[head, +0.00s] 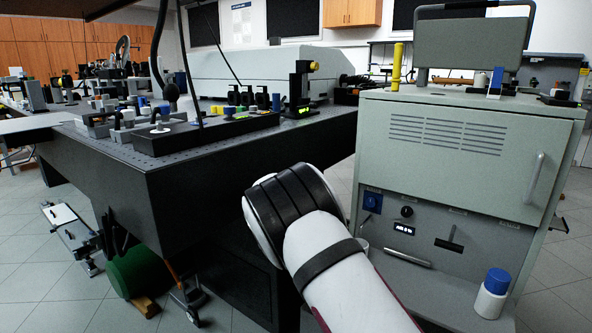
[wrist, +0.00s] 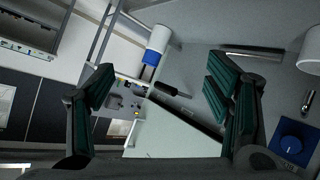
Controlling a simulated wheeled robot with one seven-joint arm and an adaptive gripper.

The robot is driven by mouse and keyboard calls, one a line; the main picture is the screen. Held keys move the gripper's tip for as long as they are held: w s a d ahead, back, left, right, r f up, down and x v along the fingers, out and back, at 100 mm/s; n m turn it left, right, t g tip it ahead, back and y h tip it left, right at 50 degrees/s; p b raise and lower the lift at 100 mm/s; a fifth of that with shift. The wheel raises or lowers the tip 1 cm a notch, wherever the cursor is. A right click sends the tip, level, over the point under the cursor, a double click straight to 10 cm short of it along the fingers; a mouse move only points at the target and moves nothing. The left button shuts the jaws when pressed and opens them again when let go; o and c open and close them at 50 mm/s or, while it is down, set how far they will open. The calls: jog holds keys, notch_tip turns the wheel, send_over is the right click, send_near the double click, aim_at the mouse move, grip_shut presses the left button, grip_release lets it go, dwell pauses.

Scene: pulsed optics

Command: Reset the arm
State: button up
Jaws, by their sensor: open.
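My arm reaches up from the bottom of the head view, in front of the black optical table (head: 240,165) and the grey-green cabinet (head: 460,130). My gripper is not visible in the head view. In the wrist view my gripper (wrist: 160,105) has its two dark, green-padded fingers spread wide apart. Nothing is held between them. Beyond the fingers the wrist view shows a tilted scene with a white bottle with a blue band (wrist: 157,45) and a blue knob (wrist: 292,146) on a grey panel.
A white bottle with a blue cap (head: 492,294) stands on the cabinet's lower ledge at right. Optics mounts crowd the table top. A green cylinder (head: 135,270) lies on the floor under the table's left end. The tiled floor at lower left has some clear room.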

jog(key=s+d+r+n+g+y, duration=0.1)
jog(key=s+d+r+n+y, duration=0.25)
jog(key=s+r, duration=0.6)
jog(key=s+d+r+n+y, duration=0.3)
jog(key=s+r+y, duration=0.3)
jog(key=s, duration=0.6)
jog(key=s+a+n+t+y, duration=0.3)
jog(key=s+n, duration=0.5)
jog(key=s, duration=1.7)
notch_tip(320, 180, up, 38)
jog(key=t+p, duration=0.4)
jog(key=p, duration=3.2)
jog(key=shift+w+d+f, duration=0.15)
jog(key=shift+d, duration=0.05)
